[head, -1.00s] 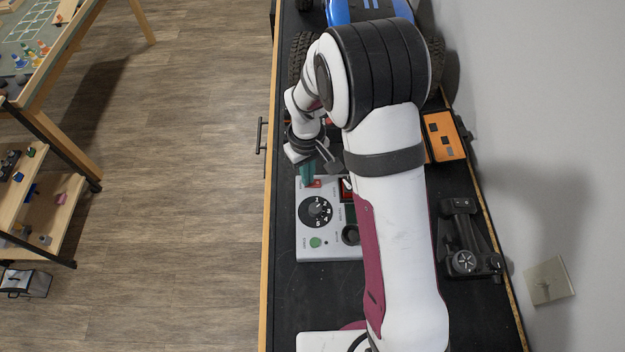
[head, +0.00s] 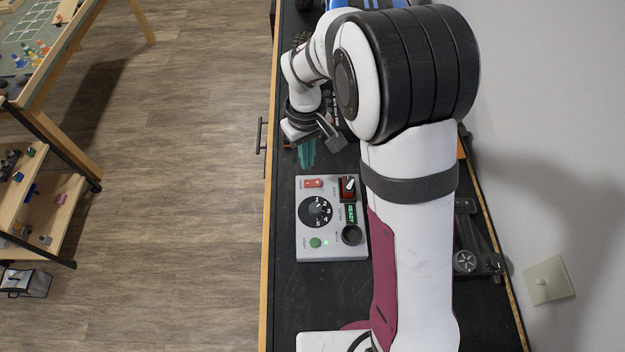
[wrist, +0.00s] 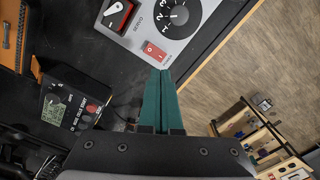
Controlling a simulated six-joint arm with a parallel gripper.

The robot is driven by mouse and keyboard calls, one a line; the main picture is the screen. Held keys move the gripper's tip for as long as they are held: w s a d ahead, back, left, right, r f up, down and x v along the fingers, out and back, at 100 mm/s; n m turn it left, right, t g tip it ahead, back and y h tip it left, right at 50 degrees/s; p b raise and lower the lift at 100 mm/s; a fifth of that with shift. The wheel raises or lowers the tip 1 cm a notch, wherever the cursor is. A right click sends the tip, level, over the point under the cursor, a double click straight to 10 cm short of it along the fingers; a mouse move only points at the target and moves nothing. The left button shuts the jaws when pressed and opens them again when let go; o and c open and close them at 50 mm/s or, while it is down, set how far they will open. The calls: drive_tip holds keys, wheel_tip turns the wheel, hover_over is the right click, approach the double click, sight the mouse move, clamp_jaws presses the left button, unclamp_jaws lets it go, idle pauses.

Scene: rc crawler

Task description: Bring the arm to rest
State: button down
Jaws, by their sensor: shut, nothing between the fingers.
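My gripper (head: 307,160) has teal fingers pressed together with nothing between them. In the head view it hangs over the black bench, just beyond the far edge of the grey control box (head: 285,210). The wrist view shows the shut fingers (wrist: 161,72) with their tips near the box's red rocker switch (wrist: 155,52); I cannot tell the exact gap. The box has a black dial (head: 315,211), a green button (head: 315,243) with a lit green light beside it, and a small green display that reads READY (head: 351,214).
My raised arm covers much of the bench's right side. Partly hidden are a blue vehicle (head: 335,4) at the far end and a black controller (head: 466,262) near the wall. A black device with a screen (wrist: 75,105) lies near the fingers. The bench's left strip is clear.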

idle(0.3)
drive_tip(key=s+d+r+m, duration=0.2)
drive_tip(key=s+r+m, duration=0.1)
drive_tip(key=s, duration=0.5)
drive_tip(key=s+d+r+m+y, duration=0.1)
drive_tip(key=s+r+m, duration=0.3)
drive_tip(key=s, duration=0.5)
drive_tip(key=s+d+r+m, duration=0.3)
drive_tip(key=s+m, duration=0.1)
drive_tip(key=s, duration=0.4)
drive_tip(key=shift+s+d+r+m+y, duration=0.15)
drive_tip(key=shift+s+r+m+y, duration=0.15)
drive_tip(key=shift+r+y, duration=0.1)
